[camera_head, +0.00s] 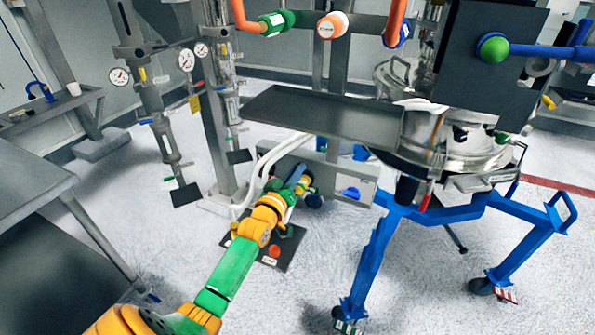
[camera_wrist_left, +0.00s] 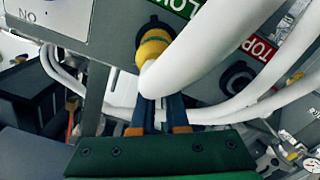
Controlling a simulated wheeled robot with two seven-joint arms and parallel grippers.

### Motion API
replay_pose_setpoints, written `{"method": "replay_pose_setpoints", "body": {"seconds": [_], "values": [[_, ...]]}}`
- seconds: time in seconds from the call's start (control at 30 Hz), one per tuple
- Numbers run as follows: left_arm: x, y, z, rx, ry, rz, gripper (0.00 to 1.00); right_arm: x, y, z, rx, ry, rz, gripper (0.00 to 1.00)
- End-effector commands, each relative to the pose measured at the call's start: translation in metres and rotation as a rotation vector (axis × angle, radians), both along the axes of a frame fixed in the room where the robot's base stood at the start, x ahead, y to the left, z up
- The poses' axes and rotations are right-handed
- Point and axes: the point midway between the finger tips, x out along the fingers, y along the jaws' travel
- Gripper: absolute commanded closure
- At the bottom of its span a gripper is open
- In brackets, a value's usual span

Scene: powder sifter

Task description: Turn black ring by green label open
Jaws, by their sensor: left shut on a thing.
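In the left wrist view, a black ring (camera_wrist_left: 154,25) sits on the grey panel just left of the green label (camera_wrist_left: 178,5), which is cut off by the frame edge. A yellow fitting (camera_wrist_left: 153,46) comes out of it into a white hose (camera_wrist_left: 190,55). My left gripper (camera_wrist_left: 158,103) has its blue fingers close together just below the fitting, with white hose between them. The hose bend partly hides the fingertips. In the head view, my left gripper (camera_head: 295,176) is at the front of the low grey box (camera_head: 335,178). My right gripper is not in view.
A second black ring (camera_wrist_left: 237,78) is by a red label (camera_wrist_left: 259,48). More white hoses cross below the panel. In the head view, a metal tray (camera_head: 320,115) overhangs the box, and a blue wheeled frame (camera_head: 375,255) stands to the right.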

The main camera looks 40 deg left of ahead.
Motion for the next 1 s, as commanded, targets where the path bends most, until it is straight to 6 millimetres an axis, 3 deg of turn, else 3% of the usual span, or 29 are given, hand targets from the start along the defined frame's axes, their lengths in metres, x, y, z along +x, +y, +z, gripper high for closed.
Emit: {"method": "replay_pose_setpoints", "body": {"seconds": [0.57, 0.6, 0.7, 1.0], "values": [[-0.0001, 0.0009, 0.0002, -0.029, -0.009, 0.0, 1.0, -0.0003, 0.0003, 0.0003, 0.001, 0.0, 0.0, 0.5], [-0.0001, 0.0009, 0.0002, -0.028, -0.009, 0.0, 0.8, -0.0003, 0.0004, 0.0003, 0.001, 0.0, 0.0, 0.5], [-0.0001, 0.0008, 0.0, -0.028, -0.008, 0.0, 0.57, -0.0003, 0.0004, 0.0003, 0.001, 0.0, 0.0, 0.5], [-0.0016, 0.0004, -0.0005, -0.028, -0.007, -0.001, 0.57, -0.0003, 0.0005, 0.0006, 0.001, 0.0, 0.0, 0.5]]}}
